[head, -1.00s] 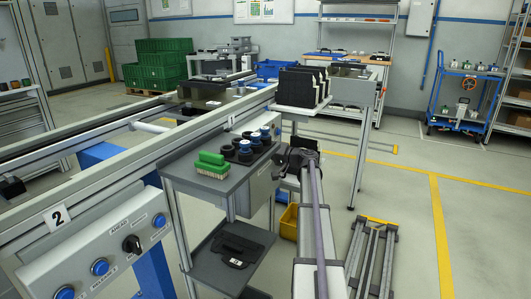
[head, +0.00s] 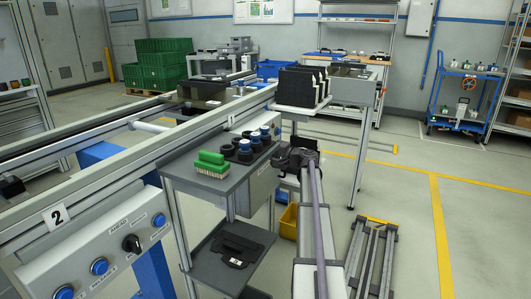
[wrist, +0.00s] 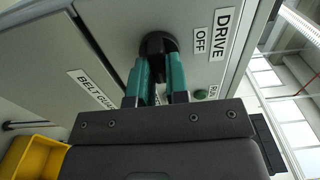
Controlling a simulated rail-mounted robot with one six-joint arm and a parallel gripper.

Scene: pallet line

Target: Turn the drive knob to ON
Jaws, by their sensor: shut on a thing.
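The black drive knob (wrist: 158,45) sits on a grey panel (wrist: 118,25) in the wrist view. The labels DRIVE (wrist: 222,34) and OFF (wrist: 199,40) are beside it on the right. My gripper (wrist: 157,68) has its two teal fingers shut on the knob, one on each side. The fingers cover part of the knob, and I cannot tell which way it points. In the head view the end of my arm (head: 298,158) is at the right side of a grey control box (head: 262,188); the knob is hidden there.
A green lamp (wrist: 200,93) is right of the fingers, with a partly hidden label. A BELT GUARD label (wrist: 92,88) is at the left, above a yellow bin (wrist: 30,157).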

